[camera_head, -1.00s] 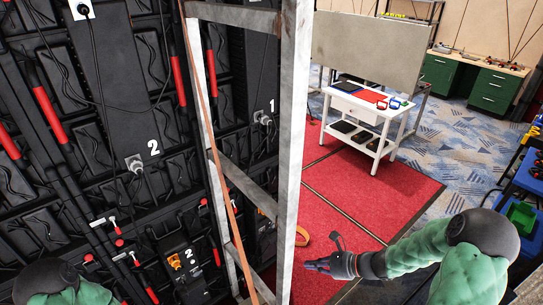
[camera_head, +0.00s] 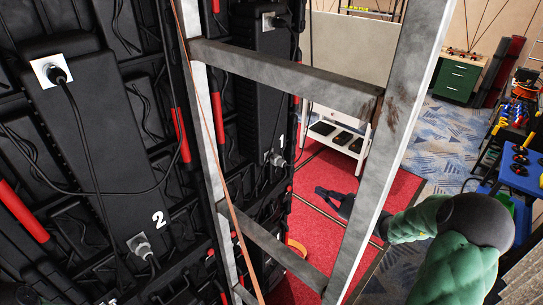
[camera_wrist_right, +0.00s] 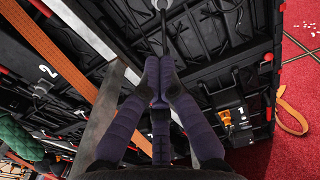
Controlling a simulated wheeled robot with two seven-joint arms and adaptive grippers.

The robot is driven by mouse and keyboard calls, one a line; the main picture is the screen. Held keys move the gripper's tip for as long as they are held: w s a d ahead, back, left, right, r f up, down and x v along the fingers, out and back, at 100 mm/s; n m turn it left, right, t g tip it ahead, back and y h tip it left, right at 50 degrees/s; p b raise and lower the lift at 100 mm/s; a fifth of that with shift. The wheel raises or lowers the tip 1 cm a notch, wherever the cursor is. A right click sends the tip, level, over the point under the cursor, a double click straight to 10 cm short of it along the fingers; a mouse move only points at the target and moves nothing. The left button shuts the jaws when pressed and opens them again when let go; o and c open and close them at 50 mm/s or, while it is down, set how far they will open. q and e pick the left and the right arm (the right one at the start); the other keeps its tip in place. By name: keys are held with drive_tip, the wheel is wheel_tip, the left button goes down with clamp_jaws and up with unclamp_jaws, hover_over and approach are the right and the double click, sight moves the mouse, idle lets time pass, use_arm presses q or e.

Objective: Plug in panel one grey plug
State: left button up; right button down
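Panel one (camera_head: 258,95) is the tall black panel marked 1, right of centre in the head view and partly behind a metal frame. A grey plug (camera_head: 277,159) with a dark cable sits low on its face; whether it is fully seated is too small to tell. A socket fitting (camera_head: 270,21) shows near the panel's top. My right gripper (camera_head: 322,192) is right of the panel, seen through the frame and apart from the grey plug. In the right wrist view, its purple fingers (camera_wrist_right: 160,66) are together, with a cable (camera_wrist_right: 163,35) visible beyond their tips. My left gripper is out of view.
The metal frame (camera_head: 285,78) stands before the panels, with an orange strap (camera_head: 213,130). Panel two (camera_head: 95,150), at left, has a black plug (camera_head: 57,74) high up and a grey plug (camera_head: 142,246) lower. The red mat (camera_head: 325,225) is open floor.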

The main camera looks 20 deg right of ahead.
drive_tip(key=shift+s+d+r, duration=0.3)
drive_tip(key=shift+d+r, duration=0.1)
drive_tip(key=shift+r, duration=0.15)
drive_tip(key=shift+w, duration=0.1)
drive_tip(key=p, duration=0.4)
approach(284, 167)
drive_tip(key=x, duration=0.7)
drive_tip(key=shift+w, duration=0.1)
drive_tip(key=shift+b, duration=0.3)
